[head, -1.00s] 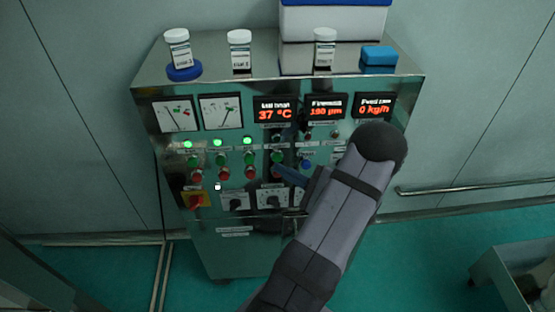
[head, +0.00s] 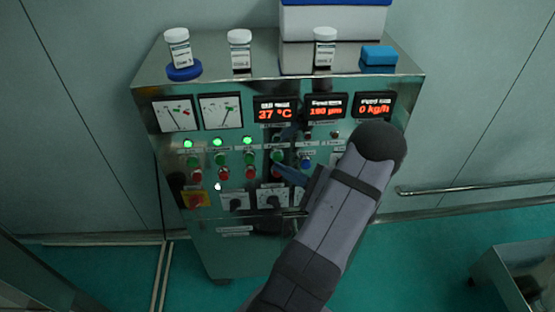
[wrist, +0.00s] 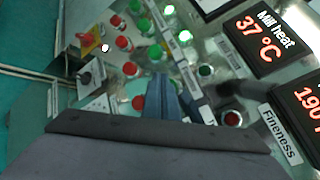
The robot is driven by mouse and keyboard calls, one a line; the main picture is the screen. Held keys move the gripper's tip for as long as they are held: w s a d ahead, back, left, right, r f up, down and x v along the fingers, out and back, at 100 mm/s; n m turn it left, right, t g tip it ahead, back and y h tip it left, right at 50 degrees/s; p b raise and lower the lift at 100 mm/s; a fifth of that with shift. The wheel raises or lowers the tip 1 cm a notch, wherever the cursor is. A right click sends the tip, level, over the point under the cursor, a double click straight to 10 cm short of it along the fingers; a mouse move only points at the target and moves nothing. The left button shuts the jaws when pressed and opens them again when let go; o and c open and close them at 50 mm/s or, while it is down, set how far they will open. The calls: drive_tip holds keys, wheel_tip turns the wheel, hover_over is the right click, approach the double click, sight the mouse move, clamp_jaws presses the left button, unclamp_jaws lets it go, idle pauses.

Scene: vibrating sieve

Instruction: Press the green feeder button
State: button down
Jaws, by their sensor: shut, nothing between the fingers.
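The green feeder button (head: 278,156) is the upper button of the fourth column on the steel panel, under an unlit lamp (head: 277,139). A red button (head: 277,171) sits below it. My gripper (head: 281,168) is shut and empty, its blue-grey fingertips right at this button pair. In the wrist view, the fingers (wrist: 165,84) point at the panel and hide the green button of that column; its red button (wrist: 139,102) shows at their left. I cannot tell whether the tips touch the button.
Three columns of green and red buttons with lit green lamps (head: 218,142) lie to the left. A blue button (head: 306,163) is close on the right. Dials (head: 272,199) and a red-yellow switch (head: 195,200) sit below. The feed display (head: 374,107) reads 0 kg/h.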

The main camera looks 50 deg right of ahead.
drive_tip(key=shift+w+d+b, duration=0.35)
drive_tip(key=shift+w+d, duration=0.25)
idle(1.1)
drive_tip(key=shift+s+a, duration=0.65)
idle(0.5)
drive_tip(key=s+a, duration=0.3)
drive_tip(key=shift+s+a, duration=0.3)
idle(0.6)
